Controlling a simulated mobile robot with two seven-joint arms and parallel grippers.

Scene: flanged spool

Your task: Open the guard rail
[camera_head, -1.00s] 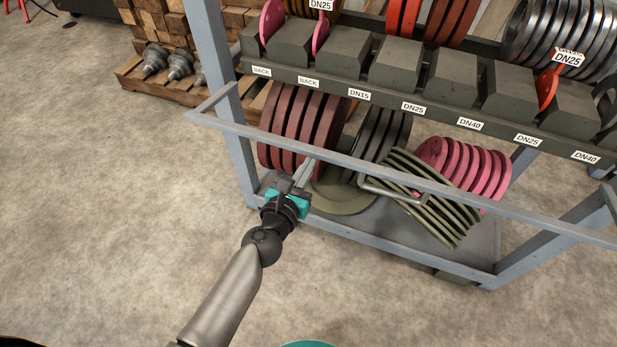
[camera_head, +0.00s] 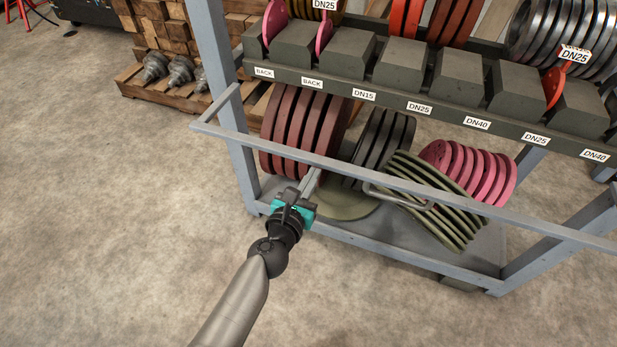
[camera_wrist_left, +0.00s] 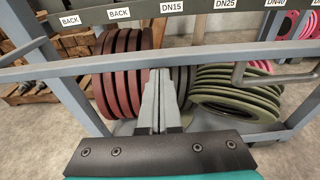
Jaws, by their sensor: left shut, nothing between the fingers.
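The guard rail (camera_head: 310,158) is a grey-blue bar across the front of the rack, with a bent metal handle (camera_head: 402,199) near its middle. It also crosses the left wrist view (camera_wrist_left: 200,56), where its handle (camera_wrist_left: 240,75) shows at right. My left gripper (camera_head: 312,180) is shut and empty, its fingertips close to the rail, left of the handle. In the left wrist view the shut fingers (camera_wrist_left: 158,80) point toward the rail; I cannot tell whether they touch it. My right gripper is not in view.
Behind the rail, the lower shelf holds dark red discs (camera_head: 300,130), grey discs (camera_head: 382,145), tilted olive discs (camera_head: 430,190) and pink discs (camera_head: 470,170). Labelled grey blocks (camera_head: 400,65) line the shelf above. A wooden pallet (camera_head: 165,100) stands behind left. The floor in front is clear.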

